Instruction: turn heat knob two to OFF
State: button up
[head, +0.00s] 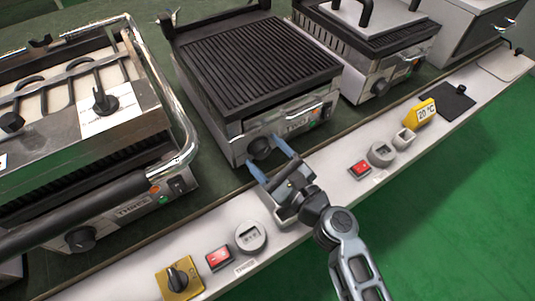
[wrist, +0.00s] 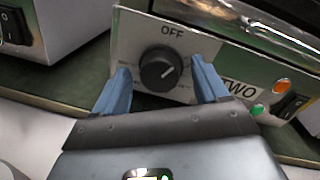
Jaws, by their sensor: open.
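Heat knob two (head: 260,147) is a round black knob on the front panel of the middle ribbed grill. In the wrist view the knob (wrist: 159,69) sits below the printed OFF label (wrist: 172,31), with a "TWO" label (wrist: 238,88) to its right. A pale mark on the knob lies on its right side, not toward OFF. My gripper (head: 264,151) is open, its blue fingers pointing at the panel. In the wrist view, the gripper (wrist: 160,66) has one finger on each side of the knob, with visible gaps. I cannot tell how deep the fingertips reach.
An orange light (wrist: 281,86), a green light (wrist: 257,110) and a black rocker switch (wrist: 292,106) sit right of the knob. Another grill (head: 100,130) stands left and one (head: 370,60) right. Red switches (head: 219,259) and a yellow knob box (head: 180,281) line the front ledge.

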jog(key=c, duration=1)
jog(key=shift+c, duration=0.2)
jog(key=shift+n, duration=0.3)
jog(key=shift+s+n+b, duration=0.1)
jog(key=shift+n+b, duration=0.8)
jog(key=shift+n, duration=1.6)
jog(key=shift+a, duration=0.1)
jog(key=o, duration=1)
jog(key=shift+o, duration=0.2)
